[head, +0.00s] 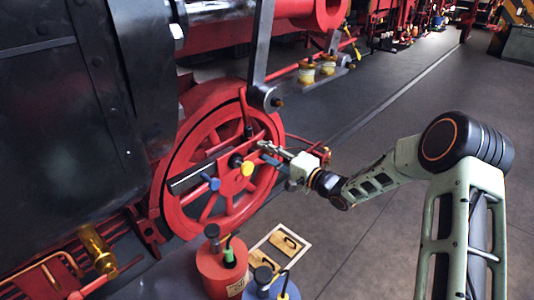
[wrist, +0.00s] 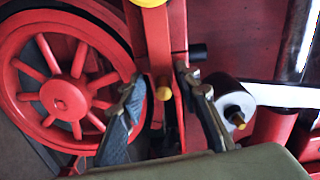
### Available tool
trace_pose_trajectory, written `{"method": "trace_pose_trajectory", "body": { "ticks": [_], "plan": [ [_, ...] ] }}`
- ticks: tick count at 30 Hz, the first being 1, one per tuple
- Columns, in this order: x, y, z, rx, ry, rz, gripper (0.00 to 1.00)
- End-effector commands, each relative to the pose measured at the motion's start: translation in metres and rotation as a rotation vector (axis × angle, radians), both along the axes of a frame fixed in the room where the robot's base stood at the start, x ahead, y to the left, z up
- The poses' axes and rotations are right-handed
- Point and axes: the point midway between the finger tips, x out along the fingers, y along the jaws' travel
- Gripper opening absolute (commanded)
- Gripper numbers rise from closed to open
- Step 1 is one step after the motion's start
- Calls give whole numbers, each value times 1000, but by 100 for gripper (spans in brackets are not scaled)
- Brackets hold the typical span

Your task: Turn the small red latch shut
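My gripper (head: 266,152) is at the right side of the big red spoked wheel (head: 178,190) in the head view. In the wrist view my gripper (wrist: 158,76) is open, its two fingers apart with blue padding on the left one. Red upright bars (wrist: 158,40) stand beyond the fingers, with a small orange-yellow bolt end (wrist: 163,90) between them. A narrow red piece runs down below the bolt; I cannot tell surely whether it is the small red latch. No contact with the fingers is clear. In the head view the latch is not distinguishable behind my gripper.
A grey rod (head: 262,50) hangs above. A red can (head: 220,268) and a blue can (head: 272,288) stand below.

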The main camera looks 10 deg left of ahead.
Motion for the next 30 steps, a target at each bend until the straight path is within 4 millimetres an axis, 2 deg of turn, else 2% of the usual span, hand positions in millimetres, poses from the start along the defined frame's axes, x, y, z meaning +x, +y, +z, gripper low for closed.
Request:
{"method": "trace_pose_trajectory", "body": {
  "ticks": [5, 18, 24, 30],
  "plan": [
    [-5, -12, 1, 1, -1, -4, 30],
    [-50, -87, 0, -1, 1, -2, 30],
    [-60, -102, 0, -2, 1, 1, 30],
    [-62, -104, -1, -2, 1, 1, 30]
  ]
}}
